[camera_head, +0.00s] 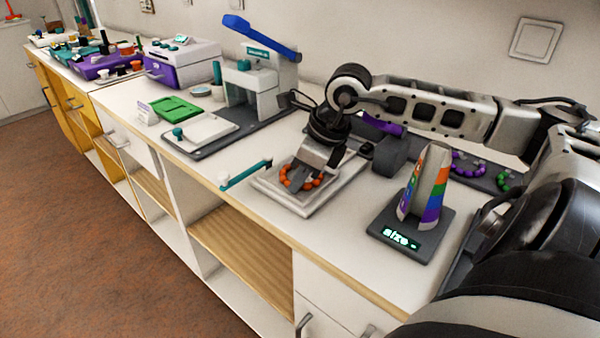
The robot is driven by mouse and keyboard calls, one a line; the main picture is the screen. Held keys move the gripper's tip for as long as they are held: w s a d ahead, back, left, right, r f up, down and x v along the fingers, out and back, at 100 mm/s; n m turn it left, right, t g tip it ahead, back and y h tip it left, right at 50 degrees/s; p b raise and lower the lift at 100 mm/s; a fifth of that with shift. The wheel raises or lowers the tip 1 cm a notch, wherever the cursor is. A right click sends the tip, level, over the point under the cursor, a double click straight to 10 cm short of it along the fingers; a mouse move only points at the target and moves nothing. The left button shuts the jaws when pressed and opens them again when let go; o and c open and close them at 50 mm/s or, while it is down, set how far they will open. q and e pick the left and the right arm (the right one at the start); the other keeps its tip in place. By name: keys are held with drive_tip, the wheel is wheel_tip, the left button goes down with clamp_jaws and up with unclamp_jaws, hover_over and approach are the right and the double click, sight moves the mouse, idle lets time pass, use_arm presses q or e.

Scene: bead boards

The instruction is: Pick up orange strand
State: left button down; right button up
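The orange strand (309,185), a curved row of orange beads, lies on a pale square board (268,184) near the counter's front edge. My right gripper (299,179) points down at the strand from above, and its grey fingers overlap the beads. The fingers and hand hide the middle and back of the strand. I cannot tell whether the fingers are closed on it. The strand appears to be at the board's surface. My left gripper is not in view.
A rainbow-striped cone (433,188) stands on a dark "size" base to the right. Purple (466,168) and green (503,181) strands lie behind it. A teal-handled piece (246,174) is left of the board. A blue-levered press (258,75) stands farther back.

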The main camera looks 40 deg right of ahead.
drive_tip(key=shift+f, duration=0.1)
clamp_jaws()
